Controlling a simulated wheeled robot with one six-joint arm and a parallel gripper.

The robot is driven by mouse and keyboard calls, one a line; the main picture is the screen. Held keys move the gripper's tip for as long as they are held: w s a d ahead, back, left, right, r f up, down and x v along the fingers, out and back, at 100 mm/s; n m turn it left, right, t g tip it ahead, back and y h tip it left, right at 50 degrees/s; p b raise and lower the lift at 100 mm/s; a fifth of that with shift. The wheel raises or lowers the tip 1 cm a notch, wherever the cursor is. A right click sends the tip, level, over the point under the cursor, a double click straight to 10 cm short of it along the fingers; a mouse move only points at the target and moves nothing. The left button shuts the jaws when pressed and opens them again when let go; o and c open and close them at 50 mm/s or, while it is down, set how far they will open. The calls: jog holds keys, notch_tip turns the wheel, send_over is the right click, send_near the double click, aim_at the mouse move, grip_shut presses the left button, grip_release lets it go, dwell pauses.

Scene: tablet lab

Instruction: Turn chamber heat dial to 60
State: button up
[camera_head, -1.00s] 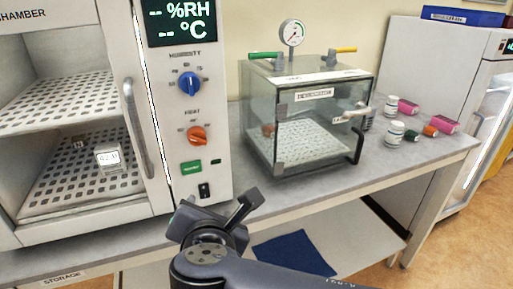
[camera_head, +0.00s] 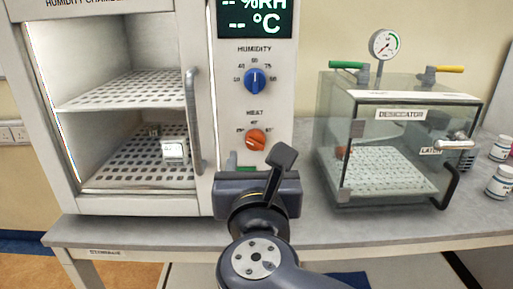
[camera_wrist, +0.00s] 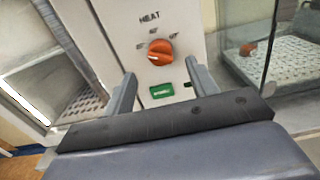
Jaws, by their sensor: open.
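The orange heat dial (camera_head: 255,140) is on the front panel of the humidity chamber (camera_head: 203,100), below the blue humidity dial (camera_head: 256,80). In the wrist view the heat dial (camera_wrist: 160,52) sits ahead of my gripper, between and beyond its fingertips. Small numbers ring the dial, but I cannot read its setting surely. My gripper (camera_wrist: 160,85) is open and empty, apart from the dial. In the head view my gripper (camera_head: 255,165) is in front of the panel, just below the dial, and hides part of the green button.
A green button (camera_wrist: 161,91) is below the dial. The chamber's door handle (camera_head: 194,120) stands out left of the panel. A glass desiccator (camera_head: 395,150) is on the bench to the right, with white bottles (camera_head: 500,180) beyond. Bare bench (camera_head: 320,225) lies in front.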

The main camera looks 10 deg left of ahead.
aim_at(255, 146)
jog(key=shift+x, duration=2.85)
jog(key=shift+c, duration=0.5)
jog(key=c, duration=0.9)
jog(key=shift+o, duration=0.2)
jog(key=shift+b, duration=0.3)
